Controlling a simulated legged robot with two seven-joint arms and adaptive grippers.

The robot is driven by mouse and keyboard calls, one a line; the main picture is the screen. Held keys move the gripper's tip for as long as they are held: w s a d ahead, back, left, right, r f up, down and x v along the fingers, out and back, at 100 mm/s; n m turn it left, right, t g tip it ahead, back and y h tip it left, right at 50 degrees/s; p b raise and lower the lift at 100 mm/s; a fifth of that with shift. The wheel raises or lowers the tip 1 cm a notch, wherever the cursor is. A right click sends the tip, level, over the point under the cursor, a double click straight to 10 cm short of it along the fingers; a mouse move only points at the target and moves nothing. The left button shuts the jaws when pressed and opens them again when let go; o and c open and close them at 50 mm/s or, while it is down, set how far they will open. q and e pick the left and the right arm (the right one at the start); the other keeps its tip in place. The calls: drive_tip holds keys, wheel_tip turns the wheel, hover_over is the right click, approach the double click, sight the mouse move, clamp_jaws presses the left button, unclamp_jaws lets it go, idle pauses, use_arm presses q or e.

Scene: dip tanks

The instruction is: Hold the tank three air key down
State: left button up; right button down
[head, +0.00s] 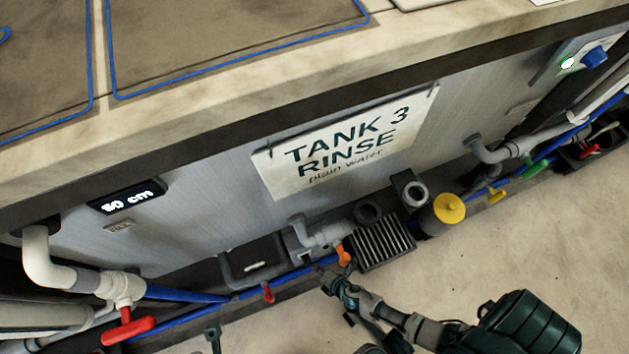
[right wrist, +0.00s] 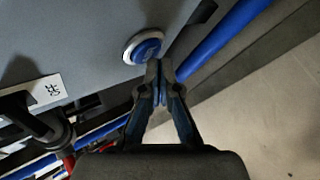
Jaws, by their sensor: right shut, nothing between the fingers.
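A round blue key (right wrist: 147,48) in a bright metal ring sits on a grey face in the right wrist view. My right gripper (right wrist: 158,68) is shut and empty, with its fingertips at the key's lower right edge. I cannot tell whether they touch or press it. In the head view my right gripper (head: 328,277) is low, beside the blue pipe under the sign "TANK 3 RINSE" (head: 345,150). I cannot make out the key in the head view. A small white label (right wrist: 48,92) is left of the key; its mark is not clear.
Close to the right gripper are an orange lever (head: 343,256), a finned grey box (head: 381,245) and a red valve (head: 268,292). A yellow cap (head: 449,208) is further right, a red handle (head: 128,327) at lower left. Bare floor (head: 540,230) lies to the right.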

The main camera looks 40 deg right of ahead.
drive_tip(key=shift+w, duration=0.25)
drive_tip(key=shift+w+d, duration=0.1)
drive_tip(key=shift+w, duration=0.1)
idle(0.6)
idle(0.9)
idle(0.4)
drive_tip(key=shift+s, duration=0.85)
drive_tip(key=shift+s, duration=0.1)
